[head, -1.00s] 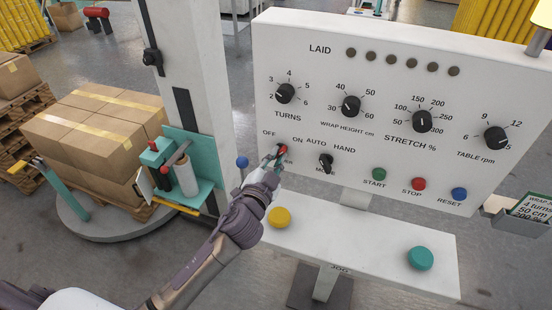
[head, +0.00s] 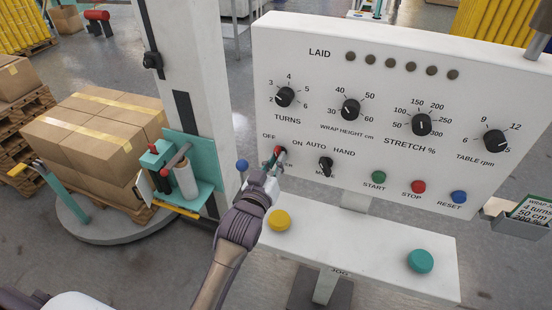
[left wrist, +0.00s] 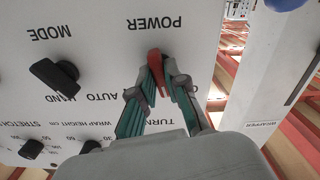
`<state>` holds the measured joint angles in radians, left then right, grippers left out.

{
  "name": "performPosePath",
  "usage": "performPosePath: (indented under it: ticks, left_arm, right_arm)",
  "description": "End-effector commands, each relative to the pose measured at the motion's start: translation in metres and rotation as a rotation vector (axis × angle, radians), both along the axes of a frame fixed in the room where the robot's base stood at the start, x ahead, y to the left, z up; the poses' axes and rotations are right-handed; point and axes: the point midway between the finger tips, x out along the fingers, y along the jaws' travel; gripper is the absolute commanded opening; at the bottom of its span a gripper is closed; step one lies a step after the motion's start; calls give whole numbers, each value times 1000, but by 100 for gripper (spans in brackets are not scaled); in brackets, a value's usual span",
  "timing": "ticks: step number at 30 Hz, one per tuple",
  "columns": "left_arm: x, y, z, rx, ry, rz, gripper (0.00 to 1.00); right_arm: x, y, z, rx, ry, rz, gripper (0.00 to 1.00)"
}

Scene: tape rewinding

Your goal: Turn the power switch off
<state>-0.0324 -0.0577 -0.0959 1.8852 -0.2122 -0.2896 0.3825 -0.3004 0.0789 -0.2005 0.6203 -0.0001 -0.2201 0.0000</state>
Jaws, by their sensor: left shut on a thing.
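The red power switch (head: 277,150) is on the white control panel (head: 400,75), below and between the labels OFF and ON. My left gripper (head: 279,160) reaches up to it from below, with its fingers at the switch. In the left wrist view, which is upside down, the red switch (left wrist: 154,62) sits between the two fingertips of my left gripper (left wrist: 158,75). The gripper is shut on the switch. The fingers hide part of the labels around it. I cannot tell exactly which label the switch points at. My right gripper is not in view.
The black mode knob (head: 326,163) is close on the right of the switch. Start (head: 378,174), stop (head: 418,185) and reset (head: 459,196) buttons are farther right. A shelf with yellow (head: 279,218) and teal (head: 420,260) buttons juts out below.

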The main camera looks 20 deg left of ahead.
Motion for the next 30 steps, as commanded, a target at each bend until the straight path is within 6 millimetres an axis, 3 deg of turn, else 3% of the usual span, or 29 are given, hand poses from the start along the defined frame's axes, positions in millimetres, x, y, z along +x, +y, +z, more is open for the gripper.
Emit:
performPosePath:
  ticks: [15, 30]
  left_arm:
    - [0, 0, 1, -422, 17, 1, 0]
    - [0, 0, 0, -560, 20, -1, 0]
  right_arm:
    - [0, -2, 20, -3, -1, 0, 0]
    - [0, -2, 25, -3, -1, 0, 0]
